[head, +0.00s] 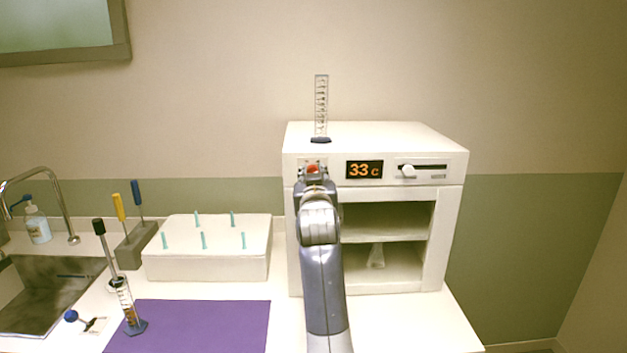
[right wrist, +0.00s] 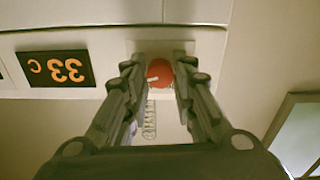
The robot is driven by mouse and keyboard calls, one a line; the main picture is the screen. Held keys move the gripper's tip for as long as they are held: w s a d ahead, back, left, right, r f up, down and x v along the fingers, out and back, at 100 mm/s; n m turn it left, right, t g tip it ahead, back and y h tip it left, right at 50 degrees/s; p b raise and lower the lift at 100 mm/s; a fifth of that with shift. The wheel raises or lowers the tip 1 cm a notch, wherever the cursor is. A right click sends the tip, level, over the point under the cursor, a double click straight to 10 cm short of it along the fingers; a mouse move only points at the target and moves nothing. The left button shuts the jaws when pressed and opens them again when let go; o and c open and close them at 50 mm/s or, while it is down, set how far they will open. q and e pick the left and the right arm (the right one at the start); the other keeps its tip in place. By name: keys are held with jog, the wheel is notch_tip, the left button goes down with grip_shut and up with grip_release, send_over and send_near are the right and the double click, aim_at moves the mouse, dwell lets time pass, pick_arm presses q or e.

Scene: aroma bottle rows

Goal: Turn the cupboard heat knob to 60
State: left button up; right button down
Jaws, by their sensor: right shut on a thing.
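The white heating cupboard (head: 437,231) stands on the counter. Its display (head: 364,170) reads 33 C in orange digits, and the display (right wrist: 57,69) also shows, upside down, in the right wrist view. The red heat knob (head: 312,169) is at the left of the front panel. In the right wrist view the knob (right wrist: 159,73) has a white pointer mark and sits between my fingers. My right gripper (head: 313,176) is shut on the knob. My left gripper is not in view.
A white slider (head: 408,171) is at the panel's right. A graduated cylinder (head: 321,108) stands on the cupboard, and a flask (head: 376,256) is inside. A white peg block (head: 207,262), purple mat (head: 187,326), tool holder (head: 136,244) and sink (head: 48,291) are to the left.

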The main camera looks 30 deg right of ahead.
jog(key=shift+f+m, duration=0.25)
jog(key=shift+m, duration=1.25)
jog(key=c, duration=1.3)
grip_release()
jog(key=shift+r, duration=0.15)
jog(key=shift+a, duration=0.1)
jog(key=v, duration=0.7)
jog(key=shift+s+a, duration=0.15)
